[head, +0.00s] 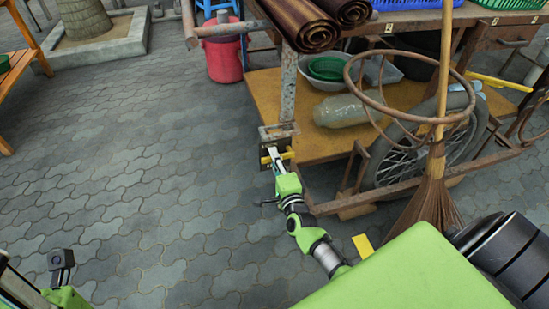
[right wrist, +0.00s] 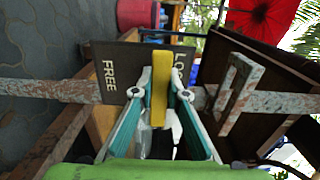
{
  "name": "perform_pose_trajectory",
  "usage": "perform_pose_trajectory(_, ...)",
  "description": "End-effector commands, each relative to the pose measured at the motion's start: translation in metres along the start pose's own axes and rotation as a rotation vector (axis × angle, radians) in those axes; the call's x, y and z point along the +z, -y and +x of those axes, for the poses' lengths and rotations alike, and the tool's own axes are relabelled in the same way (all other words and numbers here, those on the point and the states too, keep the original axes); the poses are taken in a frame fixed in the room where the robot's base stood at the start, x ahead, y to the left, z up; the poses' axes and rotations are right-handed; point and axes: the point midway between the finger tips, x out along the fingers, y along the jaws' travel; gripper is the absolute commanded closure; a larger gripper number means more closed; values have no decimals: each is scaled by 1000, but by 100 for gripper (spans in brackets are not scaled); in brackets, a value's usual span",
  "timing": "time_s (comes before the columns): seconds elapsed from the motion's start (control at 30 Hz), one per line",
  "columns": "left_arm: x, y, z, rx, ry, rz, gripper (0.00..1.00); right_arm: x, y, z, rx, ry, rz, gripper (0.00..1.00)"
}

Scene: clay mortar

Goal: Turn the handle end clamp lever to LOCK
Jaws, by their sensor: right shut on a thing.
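The yellow clamp lever (head: 285,156) is on a dark plate (head: 279,131) on the rusty cart's upright post. In the right wrist view the lever (right wrist: 160,88) stands upright in the picture between my finger pads.
A broom (head: 437,185) leans at the right. A red bucket (head: 226,60) stands behind. Paving at the left is clear.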

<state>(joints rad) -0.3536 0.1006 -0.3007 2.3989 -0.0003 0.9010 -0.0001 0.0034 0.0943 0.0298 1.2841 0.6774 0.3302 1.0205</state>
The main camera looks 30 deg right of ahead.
Motion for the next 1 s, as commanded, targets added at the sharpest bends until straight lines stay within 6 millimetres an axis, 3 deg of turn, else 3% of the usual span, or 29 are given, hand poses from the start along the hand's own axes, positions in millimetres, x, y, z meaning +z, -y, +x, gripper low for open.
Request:
perform_pose_trajectory(0.47, 0, 0, 1, 1, -2, 0, 74, -1, 1, 0, 0, -1, 20, 100)
perform_pose_trajectory(0.5, 0, 0, 1, 1, -3, 0, 74, 0, 1, 0, 0, -1, 20, 81)
perform_pose_trajectory(0.57, 0, 0, 2, 1, -4, 0, 74, 0, 1, 0, 0, -1, 19, 68)
perform_pose_trajectory(1.0, -2, 1, 3, 0, -8, 2, 74, 0, 0, -9, 2, 0, 15, 68)
